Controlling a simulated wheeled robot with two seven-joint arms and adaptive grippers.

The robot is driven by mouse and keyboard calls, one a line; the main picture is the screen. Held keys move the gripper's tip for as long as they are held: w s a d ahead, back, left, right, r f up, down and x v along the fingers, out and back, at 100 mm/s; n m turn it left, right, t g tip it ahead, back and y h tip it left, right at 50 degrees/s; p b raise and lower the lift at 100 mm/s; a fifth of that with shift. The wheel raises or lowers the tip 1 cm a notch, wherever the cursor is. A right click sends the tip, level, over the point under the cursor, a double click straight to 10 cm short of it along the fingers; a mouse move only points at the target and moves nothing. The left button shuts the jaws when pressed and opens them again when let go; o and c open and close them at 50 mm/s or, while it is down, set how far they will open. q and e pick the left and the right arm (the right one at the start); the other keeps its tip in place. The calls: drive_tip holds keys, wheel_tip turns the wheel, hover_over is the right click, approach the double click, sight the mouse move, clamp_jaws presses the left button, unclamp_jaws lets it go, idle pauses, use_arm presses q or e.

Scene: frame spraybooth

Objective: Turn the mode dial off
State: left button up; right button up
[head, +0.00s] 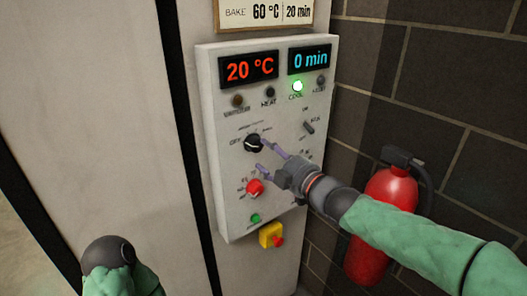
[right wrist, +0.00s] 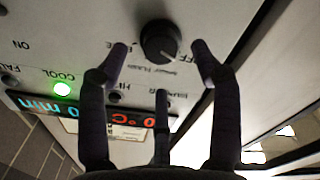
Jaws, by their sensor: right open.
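The mode dial is a black round knob (head: 254,144) on the white control panel (head: 232,205), with an OFF label to its left. It also shows in the right wrist view (right wrist: 157,40), with a pale pointer mark on its face. The green COOL lamp (head: 297,86) is lit. My right gripper (head: 263,154) is open in front of the panel, its purple-grey fingers pointing at the dial. In the right wrist view its fingertips (right wrist: 159,47) are on either side of the knob, with gaps visible. I cannot tell how deep they reach. My left gripper is not in view.
The panel shows 20 °C (head: 250,69) and 0 min (head: 309,59). A red knob (head: 254,187), a small selector (head: 309,128) and a yellow-red emergency stop (head: 271,235) are nearby. A red extinguisher (head: 385,205) stands by the brick wall behind my right arm.

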drive_tip(key=v, duration=0.8)
drive_tip(key=shift+w+f, duration=0.1)
drive_tip(key=shift+f, duration=0.1)
wheel_tip(320, 180, down, 37)
drive_tip(key=d+m+g+h, duration=0.1)
drive_tip(key=m+g+h, duration=0.45)
drive_tip(key=m, duration=0.55)
drive_tip(key=s+d+f+m+g+h, duration=0.1)
drive_tip(key=s+f+m+g, duration=0.6)
drive_tip(key=s+f, duration=1.7)
drive_tip(key=shift+f+m+g, duration=0.4)
drive_tip(key=shift+f+g, duration=0.2)
drive_tip(key=shift+g, duration=0.25)
